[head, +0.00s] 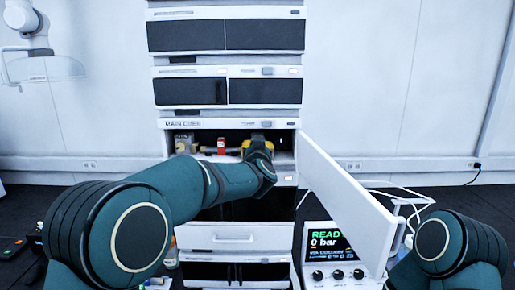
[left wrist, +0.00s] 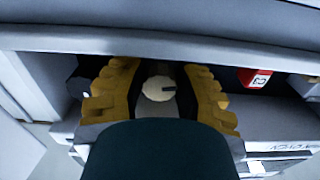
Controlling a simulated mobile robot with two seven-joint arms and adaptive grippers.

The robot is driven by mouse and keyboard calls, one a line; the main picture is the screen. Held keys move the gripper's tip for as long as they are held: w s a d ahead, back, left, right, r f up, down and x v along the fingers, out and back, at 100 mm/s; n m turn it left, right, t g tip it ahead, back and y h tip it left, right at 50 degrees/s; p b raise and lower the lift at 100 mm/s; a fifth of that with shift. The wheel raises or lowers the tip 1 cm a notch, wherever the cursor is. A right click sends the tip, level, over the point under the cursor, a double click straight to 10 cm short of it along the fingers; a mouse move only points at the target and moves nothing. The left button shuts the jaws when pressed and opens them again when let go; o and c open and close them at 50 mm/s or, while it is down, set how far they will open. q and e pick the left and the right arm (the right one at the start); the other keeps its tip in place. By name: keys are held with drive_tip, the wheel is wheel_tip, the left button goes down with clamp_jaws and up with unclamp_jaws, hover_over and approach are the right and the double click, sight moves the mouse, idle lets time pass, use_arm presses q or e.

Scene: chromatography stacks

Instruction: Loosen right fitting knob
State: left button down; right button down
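A round cream knob (left wrist: 158,88) with a dark mark shows in the left wrist view, inside the open instrument compartment. My left gripper (head: 257,146) reaches into the right part of that compartment in the head view. In the left wrist view its yellow fingers (left wrist: 160,76) are apart, one on each side of the knob. Dark gaps show between the knob and the fingers, so it looks untouched. My wrist hides the lower part of the scene there, and the knob is hidden in the head view. My right arm is at the lower right; its gripper is out of frame.
The compartment door (head: 345,195) is swung open to the right. A red block (head: 221,146), also in the left wrist view with a C3 label (left wrist: 258,78), stands left of my gripper. A display reading 0 bar (head: 329,245) stands below the door. Other modules are stacked above.

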use_arm(q)
drive_tip(key=shift+n+b, duration=0.35)
drive_tip(key=shift+n, duration=1.25)
drive_tip(key=c, duration=0.9)
unclamp_jaws()
drive_tip(key=s, duration=1.2)
